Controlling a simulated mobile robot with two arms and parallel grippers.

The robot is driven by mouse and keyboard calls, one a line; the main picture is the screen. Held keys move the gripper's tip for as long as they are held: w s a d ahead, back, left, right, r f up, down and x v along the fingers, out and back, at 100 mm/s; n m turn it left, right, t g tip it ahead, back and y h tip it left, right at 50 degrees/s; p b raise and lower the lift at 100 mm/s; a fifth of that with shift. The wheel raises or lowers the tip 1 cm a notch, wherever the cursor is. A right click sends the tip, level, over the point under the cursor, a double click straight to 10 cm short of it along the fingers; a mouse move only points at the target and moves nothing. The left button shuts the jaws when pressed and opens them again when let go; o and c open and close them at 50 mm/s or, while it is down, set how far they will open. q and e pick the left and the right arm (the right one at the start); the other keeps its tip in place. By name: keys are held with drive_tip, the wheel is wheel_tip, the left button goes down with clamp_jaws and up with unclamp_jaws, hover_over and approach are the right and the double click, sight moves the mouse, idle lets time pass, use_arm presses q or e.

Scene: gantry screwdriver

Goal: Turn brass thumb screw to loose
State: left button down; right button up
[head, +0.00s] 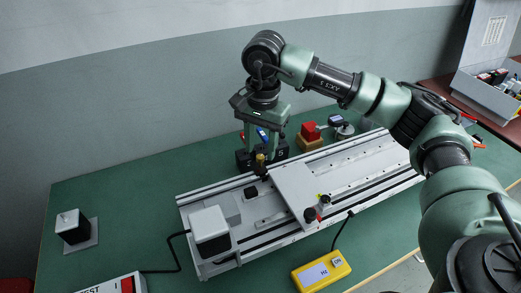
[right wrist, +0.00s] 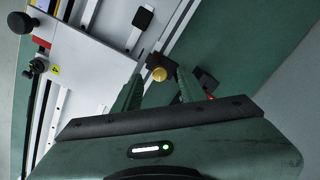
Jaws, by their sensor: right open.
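The brass thumb screw (head: 261,158) stands on a small black block at the back edge of the grey rail fixture (head: 187,218). In the right wrist view its round brass head (right wrist: 159,74) shows from above. My right gripper (head: 262,148) points down over the screw. In the right wrist view its two green fingers (right wrist: 158,78) are spread, one on each side of the brass head, with gaps visible. Whether the fingertips are level with the head is hard to tell. My left gripper is in neither view.
A flat carriage plate (head: 292,190) with black and red knobs (head: 311,214) sits beside the screw. A white box (head: 209,232) is on the fixture's left end. A red block (head: 310,131) stands behind. A yellow meter (head: 321,271) lies in front.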

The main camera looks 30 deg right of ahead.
sight(261, 157)
wheel_tip(261, 157, up, 6)
drive_tip(key=shift+s+r, duration=0.1)
idle(0.5)
